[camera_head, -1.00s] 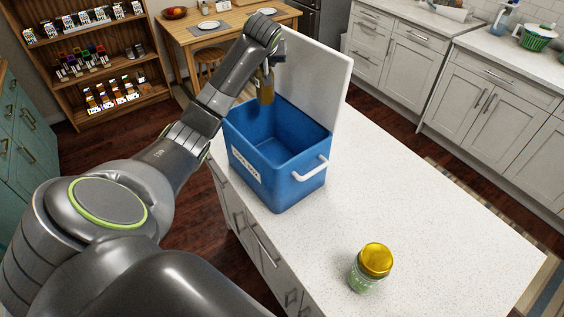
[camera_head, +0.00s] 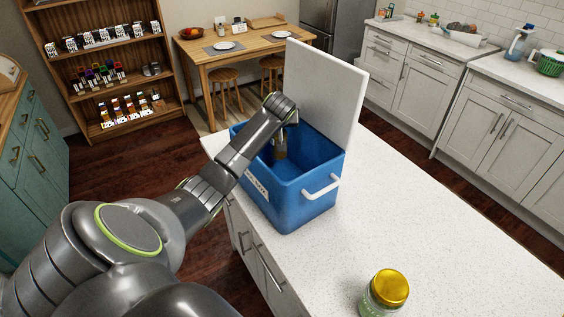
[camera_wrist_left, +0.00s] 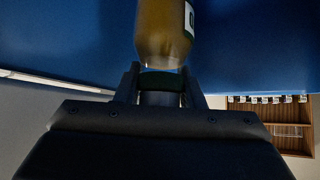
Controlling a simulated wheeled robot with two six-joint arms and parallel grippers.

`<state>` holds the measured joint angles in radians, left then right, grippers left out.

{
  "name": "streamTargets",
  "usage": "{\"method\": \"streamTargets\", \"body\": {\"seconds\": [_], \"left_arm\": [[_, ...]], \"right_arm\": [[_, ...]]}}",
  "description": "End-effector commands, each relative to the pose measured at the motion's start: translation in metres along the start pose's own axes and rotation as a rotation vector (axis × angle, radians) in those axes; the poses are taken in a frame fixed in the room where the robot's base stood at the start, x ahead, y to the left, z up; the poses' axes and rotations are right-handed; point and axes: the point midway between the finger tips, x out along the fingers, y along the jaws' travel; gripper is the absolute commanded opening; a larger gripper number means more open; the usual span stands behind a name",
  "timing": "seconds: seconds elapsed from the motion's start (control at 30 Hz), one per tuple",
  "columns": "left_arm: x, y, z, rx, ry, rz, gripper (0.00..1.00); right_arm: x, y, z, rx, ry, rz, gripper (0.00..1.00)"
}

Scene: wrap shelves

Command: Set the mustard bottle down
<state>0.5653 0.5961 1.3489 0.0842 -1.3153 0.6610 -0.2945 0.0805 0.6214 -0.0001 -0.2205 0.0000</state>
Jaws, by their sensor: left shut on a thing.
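My left gripper (camera_wrist_left: 162,78) is shut on the mustard bottle, gripping its dark cap end between the two fingers. The bottle's yellow-brown body (camera_wrist_left: 163,32) with part of a white label shows in the left wrist view. In the head view the bottle (camera_head: 279,151) hangs inside the open blue cooler box (camera_head: 296,204), below the gripper (camera_head: 284,130). The cooler's blue wall fills much of the wrist view. I cannot tell whether the bottle touches the cooler floor. My right gripper is not in view.
The cooler's white lid (camera_head: 325,88) stands open at its back, and a white handle (camera_head: 321,187) sticks out at right. A jar with a yellow lid (camera_head: 388,290) stands on the white counter (camera_head: 430,235). The counter between them is clear.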

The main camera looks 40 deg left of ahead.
Motion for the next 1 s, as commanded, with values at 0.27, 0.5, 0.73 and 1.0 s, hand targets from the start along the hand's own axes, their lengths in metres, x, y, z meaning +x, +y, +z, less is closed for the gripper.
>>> {"method": "streamTargets", "body": {"seconds": [0.27,0.5,0.73,1.0], "left_arm": [[0.026,0.001,0.027,0.001,0.000,0.000,0.00],[0.047,0.001,0.048,0.000,-0.001,0.000,0.00],[0.054,0.001,0.054,0.001,0.002,0.001,0.00],[0.056,0.001,0.057,0.001,0.000,0.000,0.42]], "right_arm": [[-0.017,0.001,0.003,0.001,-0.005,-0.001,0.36],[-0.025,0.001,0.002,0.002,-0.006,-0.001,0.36],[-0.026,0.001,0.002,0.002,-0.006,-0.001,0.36],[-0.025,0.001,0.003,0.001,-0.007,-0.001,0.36]]}}
